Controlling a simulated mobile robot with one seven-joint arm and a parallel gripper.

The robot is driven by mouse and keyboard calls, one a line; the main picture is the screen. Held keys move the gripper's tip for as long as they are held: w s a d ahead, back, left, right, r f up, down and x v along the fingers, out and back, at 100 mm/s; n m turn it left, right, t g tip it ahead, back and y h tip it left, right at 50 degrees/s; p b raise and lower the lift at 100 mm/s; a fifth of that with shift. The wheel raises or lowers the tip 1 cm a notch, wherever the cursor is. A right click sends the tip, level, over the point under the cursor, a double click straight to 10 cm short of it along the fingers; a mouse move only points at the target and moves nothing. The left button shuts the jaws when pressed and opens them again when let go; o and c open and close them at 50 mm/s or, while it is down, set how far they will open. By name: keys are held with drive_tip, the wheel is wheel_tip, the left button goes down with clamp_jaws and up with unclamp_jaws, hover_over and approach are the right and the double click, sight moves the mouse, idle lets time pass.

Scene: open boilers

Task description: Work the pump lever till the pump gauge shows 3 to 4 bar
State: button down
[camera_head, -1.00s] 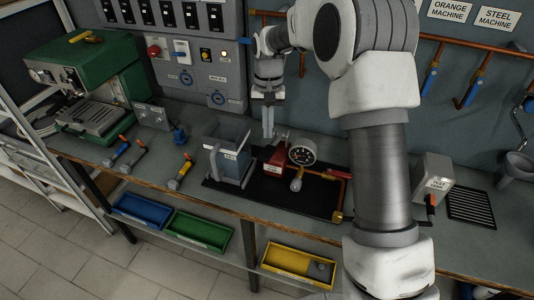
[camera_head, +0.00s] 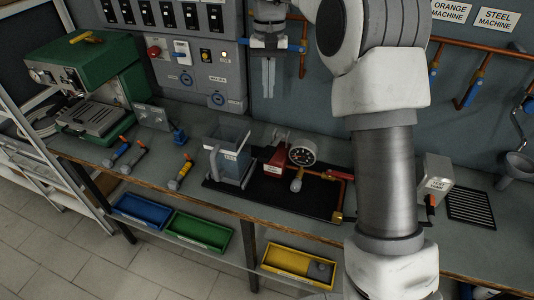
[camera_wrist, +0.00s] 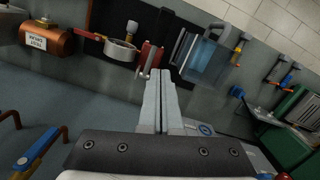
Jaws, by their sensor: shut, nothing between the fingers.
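The red pump (camera_head: 276,160) stands on a black tray (camera_head: 318,194) on the bench. A round pump gauge (camera_head: 303,151) with a dark dial is right of it; its reading is too small to tell. A lever at the pump's back is small and partly unclear. My gripper (camera_head: 268,96) is shut and empty, pointing down, well above and behind the pump. In the wrist view the fingers (camera_wrist: 161,76) point toward the red pump (camera_wrist: 149,58), with no contact clearly visible. A clear water tank (camera_head: 231,158) stands left of the pump.
Copper pipe (camera_head: 340,175) runs at the tray's right side. A green machine (camera_head: 85,75) stands at the left, a grey box (camera_head: 434,175) at the right. A grey switch panel rises behind the bench.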

idle(0.6)
drive_tip(key=p, duration=0.5)
approach(267, 151)
drive_tip(key=f+b, duration=0.1)
drive_tip(key=f, duration=0.1)
drive_tip(key=f+b, duration=0.4)
drive_tip(key=f, duration=0.1)
drive_tip(key=shift+s, duration=0.35)
drive_tip(key=shift+f, duration=0.1)
